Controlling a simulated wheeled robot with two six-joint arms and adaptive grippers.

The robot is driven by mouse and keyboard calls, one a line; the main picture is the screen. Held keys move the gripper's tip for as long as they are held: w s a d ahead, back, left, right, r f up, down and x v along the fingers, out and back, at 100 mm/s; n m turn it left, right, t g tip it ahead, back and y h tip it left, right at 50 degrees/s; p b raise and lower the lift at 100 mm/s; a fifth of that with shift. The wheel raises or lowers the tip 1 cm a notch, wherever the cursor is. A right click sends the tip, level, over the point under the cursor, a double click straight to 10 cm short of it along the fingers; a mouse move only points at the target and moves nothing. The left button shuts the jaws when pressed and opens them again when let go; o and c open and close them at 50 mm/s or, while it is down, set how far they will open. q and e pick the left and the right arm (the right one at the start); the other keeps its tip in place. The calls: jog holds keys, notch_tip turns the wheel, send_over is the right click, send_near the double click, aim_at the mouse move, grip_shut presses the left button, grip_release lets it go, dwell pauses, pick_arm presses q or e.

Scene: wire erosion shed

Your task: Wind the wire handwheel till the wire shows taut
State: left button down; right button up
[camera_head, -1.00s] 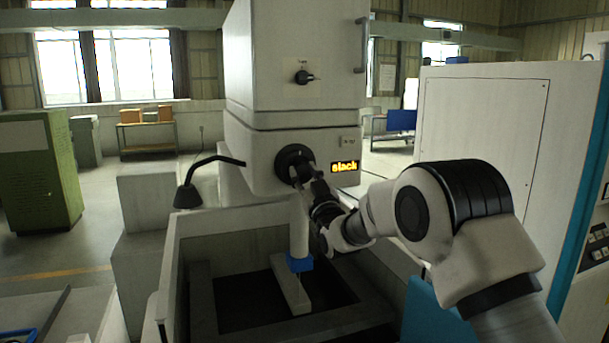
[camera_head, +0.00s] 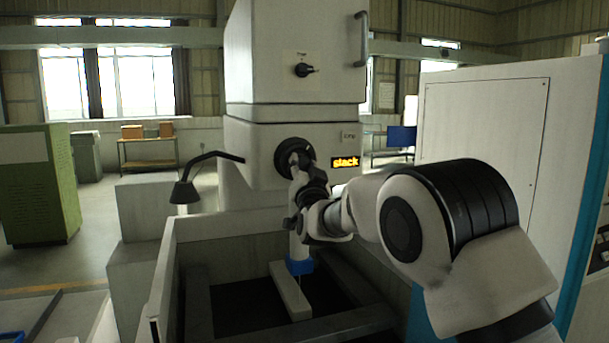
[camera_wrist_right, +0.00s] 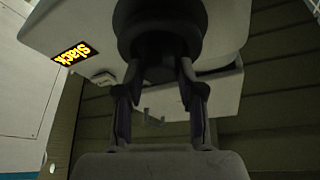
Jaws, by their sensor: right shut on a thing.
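The black round wire handwheel (camera_head: 293,155) is on the front of the white machine head. A small display (camera_head: 345,162) to its right reads "slack" in yellow letters; it also shows in the right wrist view (camera_wrist_right: 73,53). My right gripper (camera_head: 299,172) is at the handwheel, its arm coming in from the right. In the right wrist view its two fingers (camera_wrist_right: 158,80) reach up to the dark handwheel (camera_wrist_right: 160,30) and are shut on it. The exact grip is dark and partly hidden. My left gripper is not in view.
Below the head, a white column with a blue collar (camera_head: 299,266) stands over a pale bar (camera_head: 290,292) in the open tank. A black lamp (camera_head: 187,190) is at left. A white cabinet (camera_head: 480,130) stands at right.

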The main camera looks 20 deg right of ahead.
jog(key=shift+f+m+g, duration=0.25)
jog(key=shift+m+g, duration=0.05)
jog(key=shift+m, duration=0.4)
jog(key=o, duration=1.1)
jog(key=shift+o, duration=0.2)
jog(key=shift+w+a, duration=0.15)
jog(key=shift+w, duration=0.1)
jog(key=shift+s, duration=0.35)
jog(key=v, duration=1.1)
jog(key=shift+a+f, duration=0.15)
jog(key=shift+f, duration=0.15)
